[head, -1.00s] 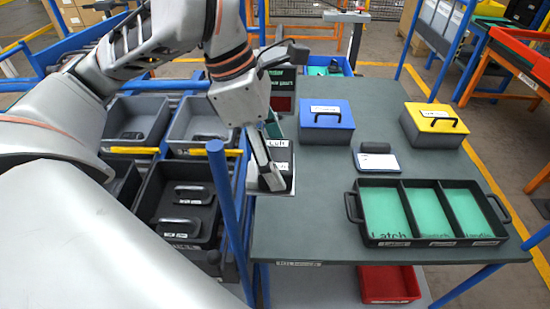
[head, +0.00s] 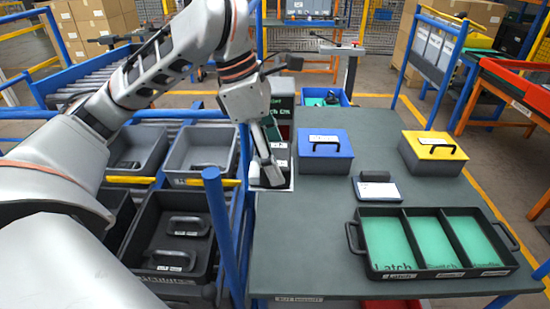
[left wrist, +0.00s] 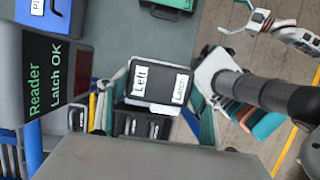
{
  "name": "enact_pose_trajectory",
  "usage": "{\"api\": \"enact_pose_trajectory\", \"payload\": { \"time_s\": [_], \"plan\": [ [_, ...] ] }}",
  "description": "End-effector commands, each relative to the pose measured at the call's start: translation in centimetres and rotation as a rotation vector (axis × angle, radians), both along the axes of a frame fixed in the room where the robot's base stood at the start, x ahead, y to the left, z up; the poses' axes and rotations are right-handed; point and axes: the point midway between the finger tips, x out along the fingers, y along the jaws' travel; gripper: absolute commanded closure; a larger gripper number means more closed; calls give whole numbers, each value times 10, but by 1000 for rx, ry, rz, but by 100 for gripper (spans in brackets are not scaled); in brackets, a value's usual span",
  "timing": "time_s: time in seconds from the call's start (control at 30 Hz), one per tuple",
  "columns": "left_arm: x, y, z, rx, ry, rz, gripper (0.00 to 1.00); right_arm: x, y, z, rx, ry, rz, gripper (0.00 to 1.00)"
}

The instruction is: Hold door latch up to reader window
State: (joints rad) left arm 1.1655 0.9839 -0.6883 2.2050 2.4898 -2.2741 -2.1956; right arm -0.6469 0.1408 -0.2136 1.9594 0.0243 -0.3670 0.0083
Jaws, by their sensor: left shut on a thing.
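My left gripper (head: 270,176) is shut on the door latch, a dark block (left wrist: 160,72) with white labels reading "Left" and "Latch" in the left wrist view. In the head view the gripper hides much of the latch, beside the grey reader (head: 284,88) at the table's left edge. The reader's screen (left wrist: 48,85) shows "Reader Latch OK" in green. Its dark red window (left wrist: 84,68) faces the latch side; the latch is apart from it in the wrist view. A black tray (head: 432,272) with green-floored compartments, one marked "Latch", stands front right.
A blue box (head: 325,165), a yellow-lidded box (head: 432,158) and a small white-labelled device (head: 377,190) stand on the table. Grey bins (head: 200,150) and a dark bin (head: 170,245) with handle-like parts are left. A blue post (head: 222,230) rises near my arm. The table's middle front is clear.

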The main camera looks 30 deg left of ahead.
Motion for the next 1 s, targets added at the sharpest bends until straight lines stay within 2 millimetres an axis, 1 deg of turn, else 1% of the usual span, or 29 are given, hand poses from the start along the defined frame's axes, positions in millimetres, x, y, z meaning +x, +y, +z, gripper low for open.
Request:
{"api": "enact_pose_trajectory", "payload": {
  "time_s": [0.17,0.23,0.43,0.67,0.9,1.0],
  "plan": [
    [-1,-1,1,0,-2,-1,73,0,-1,1,-1,2,-1,0],
    [-6,-4,2,1,-2,-1,73,-1,-2,4,-2,2,-2,0],
    [-28,-17,3,1,0,-2,73,-2,-2,16,-2,7,-6,0],
    [-53,-32,2,1,-2,-2,73,-3,-2,19,-2,10,-6,0],
    [-79,-49,1,0,-5,-3,73,-3,-3,17,-2,9,-7,0],
    [-86,-55,-1,-2,-11,-3,73,-1,-2,4,-1,4,-7,0]
  ]
}}
